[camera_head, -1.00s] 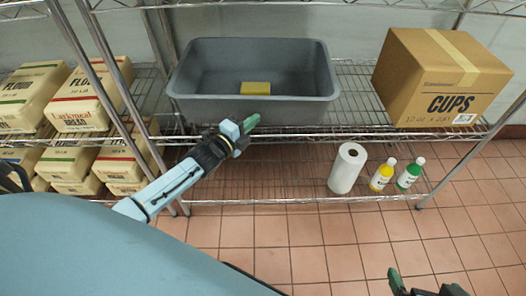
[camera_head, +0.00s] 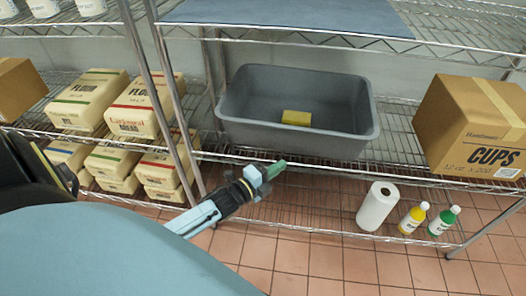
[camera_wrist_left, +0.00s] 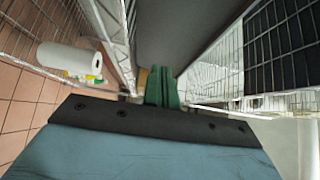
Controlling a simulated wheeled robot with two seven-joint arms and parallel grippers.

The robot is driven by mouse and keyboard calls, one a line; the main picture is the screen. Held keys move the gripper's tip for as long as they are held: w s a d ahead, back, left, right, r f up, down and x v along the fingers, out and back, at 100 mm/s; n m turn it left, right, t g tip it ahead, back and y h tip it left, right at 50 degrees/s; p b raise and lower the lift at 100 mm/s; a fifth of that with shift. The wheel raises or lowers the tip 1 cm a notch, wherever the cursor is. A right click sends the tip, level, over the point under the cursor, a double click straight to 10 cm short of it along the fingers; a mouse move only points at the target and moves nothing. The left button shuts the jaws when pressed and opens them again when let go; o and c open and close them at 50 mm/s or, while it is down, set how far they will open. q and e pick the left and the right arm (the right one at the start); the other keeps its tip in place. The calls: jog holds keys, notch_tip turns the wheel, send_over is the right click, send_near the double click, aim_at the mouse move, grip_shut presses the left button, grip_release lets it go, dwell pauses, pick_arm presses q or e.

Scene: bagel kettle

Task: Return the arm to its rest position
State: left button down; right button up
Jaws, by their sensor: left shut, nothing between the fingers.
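My left arm comes in from the lower left in the head view. Its gripper (camera_head: 277,169) is shut and empty, in front of the wire shelf and below the front of the grey bin. The green fingers (camera_wrist_left: 163,88) show pressed together in the left wrist view. My right gripper is not in view now.
A grey bin (camera_head: 245,131) with a yellow sponge (camera_head: 296,118) stands on the shelf. A cups box (camera_head: 470,125) is to its right, flour bags (camera_head: 135,108) to its left. A paper roll (camera_head: 377,206), a yellow bottle (camera_head: 412,218) and a green bottle (camera_head: 443,221) stand lower right.

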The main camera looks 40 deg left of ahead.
pick_arm(q)
jog(key=shift+p+v, duration=0.5)
jog(key=shift+v, duration=2)
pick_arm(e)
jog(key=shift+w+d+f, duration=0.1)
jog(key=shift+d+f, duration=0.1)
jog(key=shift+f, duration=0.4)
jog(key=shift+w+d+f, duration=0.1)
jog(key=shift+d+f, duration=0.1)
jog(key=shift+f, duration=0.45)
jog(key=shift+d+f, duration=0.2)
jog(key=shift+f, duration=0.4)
pick_arm(q)
jog(key=shift+f, duration=0.1)
